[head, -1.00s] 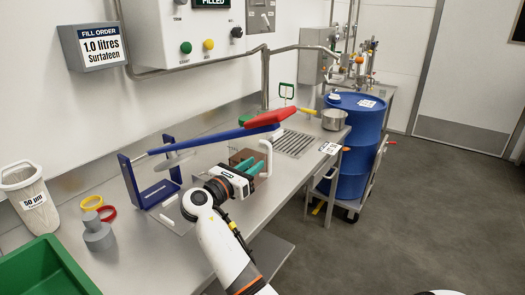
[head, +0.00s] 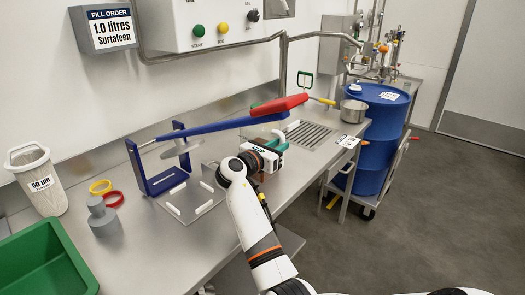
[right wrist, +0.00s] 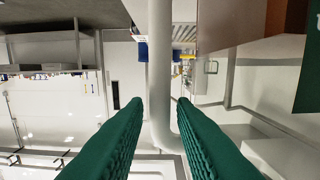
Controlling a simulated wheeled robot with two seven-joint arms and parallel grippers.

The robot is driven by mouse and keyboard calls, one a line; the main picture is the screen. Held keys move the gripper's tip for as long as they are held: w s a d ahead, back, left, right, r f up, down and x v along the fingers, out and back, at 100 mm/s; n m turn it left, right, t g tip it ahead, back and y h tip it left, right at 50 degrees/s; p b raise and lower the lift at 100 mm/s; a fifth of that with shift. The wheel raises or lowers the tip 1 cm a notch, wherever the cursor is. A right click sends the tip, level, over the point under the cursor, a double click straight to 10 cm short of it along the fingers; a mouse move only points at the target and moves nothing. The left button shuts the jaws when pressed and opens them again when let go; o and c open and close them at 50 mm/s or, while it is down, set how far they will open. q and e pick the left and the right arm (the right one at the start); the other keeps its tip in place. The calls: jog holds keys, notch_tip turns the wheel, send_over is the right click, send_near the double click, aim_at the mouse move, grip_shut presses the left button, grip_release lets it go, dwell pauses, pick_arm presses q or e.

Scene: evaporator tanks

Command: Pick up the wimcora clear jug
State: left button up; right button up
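A pale, curved handle (head: 281,138) stands at my right gripper on the steel bench, and I take it to be the clear jug's. In the right wrist view this handle (right wrist: 158,70) runs upright between the two green fingers and bends right at its lower end. The jug's clear body is hard to make out. My right gripper (head: 275,150) is open, and its fingertips (right wrist: 159,102) stand either side of the handle with gaps visible. Part of the handle is hidden by the gripper in the head view. My left gripper is not in view.
A blue lever with a red grip (head: 280,105) slopes above my right gripper. A blue stand (head: 152,180), a grey weight-like piece (head: 102,218), a white strainer (head: 38,180) and a green tray (head: 45,260) are to the left. A blue drum (head: 375,135) stands right.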

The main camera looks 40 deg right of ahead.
jog(key=shift+x, duration=1.25)
grip_shut()
jog(key=shift+f, duration=0.1)
jog(key=shift+r, duration=0.2)
dwell(0.3)
